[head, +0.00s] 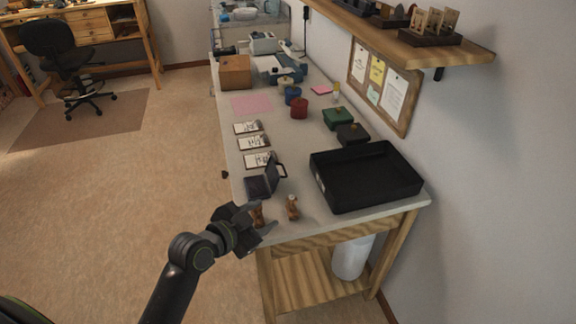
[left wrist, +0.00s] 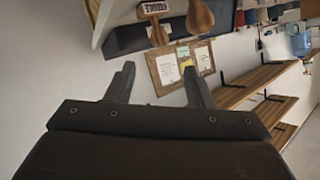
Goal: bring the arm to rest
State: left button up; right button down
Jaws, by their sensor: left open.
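My left gripper (head: 262,222) is at the near left corner of the workbench, at the end of my dark arm. Its two fingers show apart with nothing between them in the left wrist view (left wrist: 158,85). A small brown wooden piece (head: 257,213) stands at the bench edge right by the gripper, partly hidden by it; I cannot tell from the head view if they touch. A second one (head: 292,207) stands a little to the right. Two wooden pieces also show beyond the fingertips in the left wrist view, one at left (left wrist: 157,30) and one at right (left wrist: 199,17). My right gripper is out of view.
The bench (head: 225,150) bears a black tray (head: 367,205), a small open dark case (head: 262,184), several cards and coloured boxes. A shelf (head: 440,52) and a cork board (head: 405,112) are on the right wall. Open floor (head: 110,200) lies left.

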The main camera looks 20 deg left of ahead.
pick_arm(q)
jog(key=s+a+f+n+g+y, duration=0.2)
jog(key=s+a+f+n+g, duration=0.1)
jog(key=s, duration=0.6)
jog(key=s+a+f+n+g+y, duration=0.2)
jog(key=s+a+f+n+g, duration=0.1)
jog(key=s, duration=0.5)
jog(key=s+a+f+n+g+y, duration=0.2)
jog(key=s+f+n+g+y, duration=0.1)
jog(key=s, duration=0.6)
notch_tip(320, 180, down, 24)
jog(key=a+g, duration=0.1)
jog(key=a, duration=0.1)
jog(key=s+d+f+g+h, duration=0.1)
jog(key=s+f, duration=1.4)
jog(key=f, duration=0.2)
jog(key=shift+s+g, duration=0.15)
jog(key=shift+g, duration=0.15)
